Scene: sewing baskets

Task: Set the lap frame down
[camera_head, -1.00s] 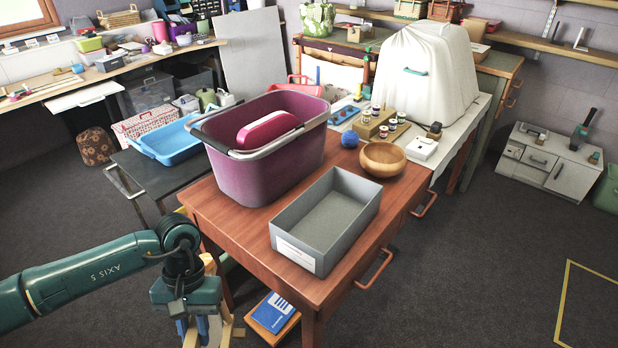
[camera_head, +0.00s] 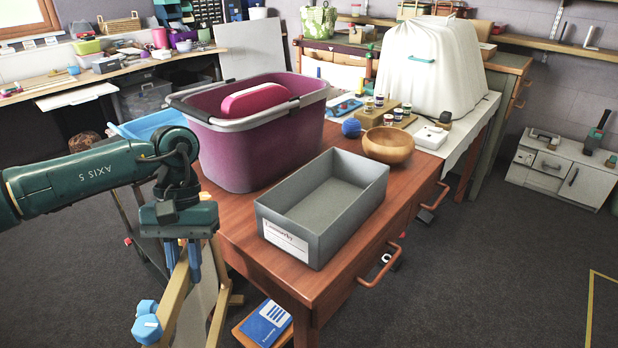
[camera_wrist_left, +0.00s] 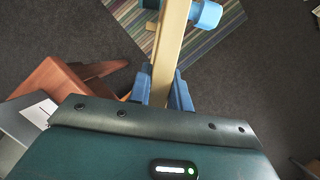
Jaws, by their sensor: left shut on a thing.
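My left gripper (camera_head: 183,262) is at the lower left of the head view, pointing down, with its blue fingers shut on a pale wooden bar of the lap frame (camera_head: 169,305). The frame has light wooden bars and blue knobs. It hangs in front of the left side of the reddish wooden table; its lower end is cut off by the picture edge. In the left wrist view the bar of the lap frame (camera_wrist_left: 170,50) runs up from between the fingers (camera_wrist_left: 165,90) to a blue knob, above a striped rug. My right gripper is out of view.
The wooden table (camera_head: 235,235) holds a grey box (camera_head: 290,243), a purple tub (camera_head: 245,150) and a wooden bowl (camera_head: 388,145). A blue book (camera_head: 266,322) lies low beside the table. The striped rug (camera_wrist_left: 200,45) lies on dark carpet. Carpet at right is open.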

